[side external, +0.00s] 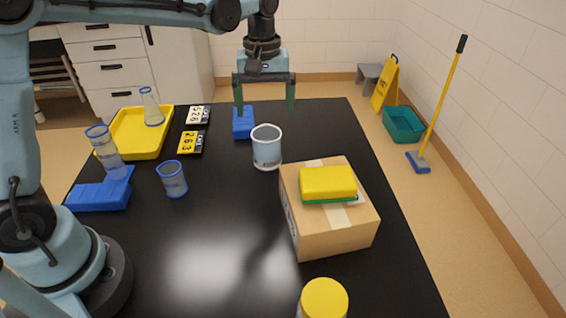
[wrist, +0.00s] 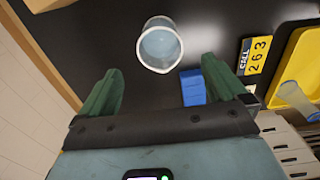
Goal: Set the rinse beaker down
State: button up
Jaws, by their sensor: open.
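A clear, white-rimmed beaker (side external: 267,148), which I take as the rinse beaker, stands upright on the black table, left of the cardboard box. It holds pale bluish liquid. In the wrist view the beaker (wrist: 160,46) lies just beyond the fingertips, centred between them. My gripper (side external: 264,106) is open and empty, with its green fingers spread wide. In the side view it is above and behind the beaker, apart from it. Both green fingers of my gripper (wrist: 162,66) show in the wrist view with nothing between them.
A blue block (side external: 243,123) sits left of and behind the beaker. A cardboard box (side external: 301,226) carries a yellow-green sponge (side external: 328,183). A small blue-rimmed cup (side external: 172,180), a tall vessel on a blue stand (side external: 98,197), a yellow tray (side external: 134,147) with a flask, and number cards (side external: 191,143) stand left.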

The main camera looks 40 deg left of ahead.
jog(key=s+a+m+t, duration=0.1)
jog(key=s+m+t, duration=0.6)
jog(key=s, duration=0.8)
jog(key=shift+a+m, duration=0.4)
jog(key=shift+m, duration=0.6)
jog(key=shift+s+r, duration=0.1)
